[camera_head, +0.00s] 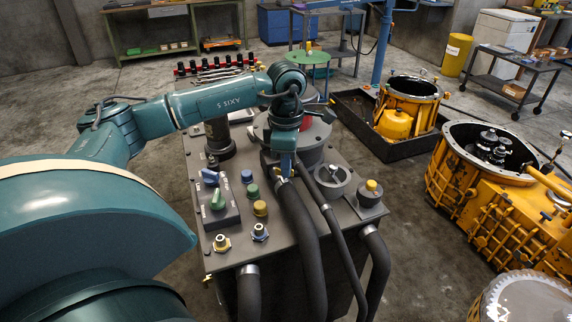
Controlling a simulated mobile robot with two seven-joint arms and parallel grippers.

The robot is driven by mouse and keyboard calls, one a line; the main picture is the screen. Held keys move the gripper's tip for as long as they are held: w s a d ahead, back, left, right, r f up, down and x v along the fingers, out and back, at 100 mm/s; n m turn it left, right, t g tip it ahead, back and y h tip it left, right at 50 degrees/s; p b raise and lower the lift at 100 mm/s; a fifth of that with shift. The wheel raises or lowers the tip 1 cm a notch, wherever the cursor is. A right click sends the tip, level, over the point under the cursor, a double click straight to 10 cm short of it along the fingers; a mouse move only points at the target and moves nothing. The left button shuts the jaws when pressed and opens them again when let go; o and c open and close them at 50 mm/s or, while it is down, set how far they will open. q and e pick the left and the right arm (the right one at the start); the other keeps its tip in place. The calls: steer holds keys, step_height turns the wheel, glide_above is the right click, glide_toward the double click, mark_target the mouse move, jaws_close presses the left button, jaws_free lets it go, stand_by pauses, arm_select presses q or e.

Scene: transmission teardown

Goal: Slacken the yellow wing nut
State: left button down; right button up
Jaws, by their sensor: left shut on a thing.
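My left gripper (285,172) points down over the grey machine top (310,218), at the upper end of a thick black hose (299,215). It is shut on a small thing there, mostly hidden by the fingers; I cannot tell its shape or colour. No yellow wing nut can be made out for certain. My right gripper is not in view.
A blue-based fitting (260,232) and a raised switch box with a green knob (217,200) sit left of the gripper. Several hoses hang over the front edge. Yellow transmission housings (480,205) stand at the right.

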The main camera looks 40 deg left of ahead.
arm_select(q)
steer(key=n, duration=0.5)
steer(key=shift+w+a+r, duration=0.1)
steer(key=shift+a, duration=0.05)
steer(key=shift+n, duration=0.4)
steer(key=c, duration=1.6)
jaws_free()
steer(key=shift+r, duration=0.3)
step_height(320, 180, up, 12)
steer(key=shift+r, duration=0.25)
